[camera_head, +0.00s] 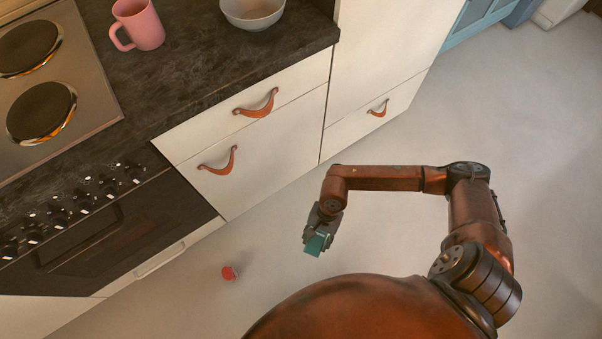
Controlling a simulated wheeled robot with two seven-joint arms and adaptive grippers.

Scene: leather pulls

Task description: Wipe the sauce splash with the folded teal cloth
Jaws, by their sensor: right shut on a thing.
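My right gripper (320,231) is shut on the folded teal cloth (317,245), which sticks out below the fingers. It hangs above the pale floor, to the right of the cabinet fronts and apart from them. A small red thing (230,273) is on the floor to the lower left of the cloth. It looks rounded, and I cannot tell whether it is the sauce splash or an object. I see no clear splash on the visible part of the countertop. My left gripper is out of view.
The dark countertop (190,85) holds a pink mug (138,25), a pale bowl (252,11) and a hob (45,85). Below are an oven (110,235) and white drawers with leather pulls (257,104). The floor (420,130) to the right is clear.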

